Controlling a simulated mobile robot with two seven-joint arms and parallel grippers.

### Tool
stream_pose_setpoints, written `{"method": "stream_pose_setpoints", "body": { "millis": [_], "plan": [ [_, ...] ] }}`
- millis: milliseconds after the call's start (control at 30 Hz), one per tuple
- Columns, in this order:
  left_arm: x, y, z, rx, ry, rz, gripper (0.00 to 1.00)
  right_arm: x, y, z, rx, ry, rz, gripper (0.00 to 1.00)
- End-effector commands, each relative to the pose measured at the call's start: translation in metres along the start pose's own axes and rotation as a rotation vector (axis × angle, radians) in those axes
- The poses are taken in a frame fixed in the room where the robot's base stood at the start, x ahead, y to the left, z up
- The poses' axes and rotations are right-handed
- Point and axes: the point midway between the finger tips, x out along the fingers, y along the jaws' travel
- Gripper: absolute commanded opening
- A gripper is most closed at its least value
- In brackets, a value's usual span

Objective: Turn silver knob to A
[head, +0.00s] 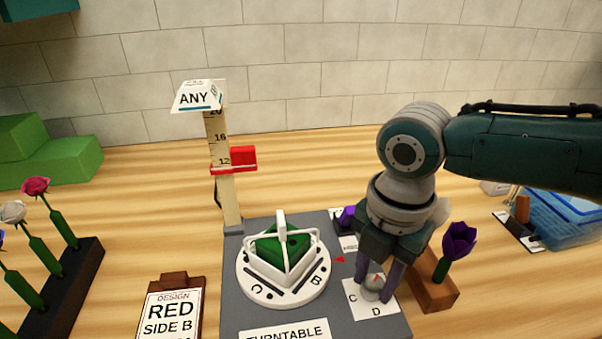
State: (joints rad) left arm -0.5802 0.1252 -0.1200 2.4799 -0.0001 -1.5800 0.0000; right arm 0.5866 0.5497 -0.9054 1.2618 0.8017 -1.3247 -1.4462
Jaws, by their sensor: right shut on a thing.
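The silver knob (373,293) sits on a white label card (357,307) at the front right of the grey turntable base. The letters C and D show on the card; the rest of its lettering is hidden by my gripper. A small red mark shows on the knob's top. My right gripper (374,290) comes down from above, its two fingers shut on the knob's sides. My left gripper is not in view.
The white turntable (250,290) holds a green block (283,250) left of the knob; a height gauge (221,170) stands behind. A purple flower (459,241) in a wooden block (437,294) is close on my right gripper's right. A design sign (170,310) stands front left.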

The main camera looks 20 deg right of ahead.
Motion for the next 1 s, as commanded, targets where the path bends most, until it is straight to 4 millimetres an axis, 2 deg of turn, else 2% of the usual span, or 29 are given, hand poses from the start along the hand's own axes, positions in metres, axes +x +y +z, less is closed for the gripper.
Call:
{"method": "stream_pose_setpoints", "body": {
  "millis": [100, 600, 1000],
  "plan": [
    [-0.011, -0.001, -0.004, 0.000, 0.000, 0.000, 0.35, -0.004, 0.000, 0.000, 0.111, -0.002, -0.001, 0.00],
    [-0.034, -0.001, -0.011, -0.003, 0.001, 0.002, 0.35, -0.002, 0.000, -0.001, 0.554, -0.014, -0.001, 0.00],
    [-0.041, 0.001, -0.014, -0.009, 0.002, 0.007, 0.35, -0.001, 0.000, -0.001, 0.749, -0.021, -0.001, 0.00]
  ]
}}
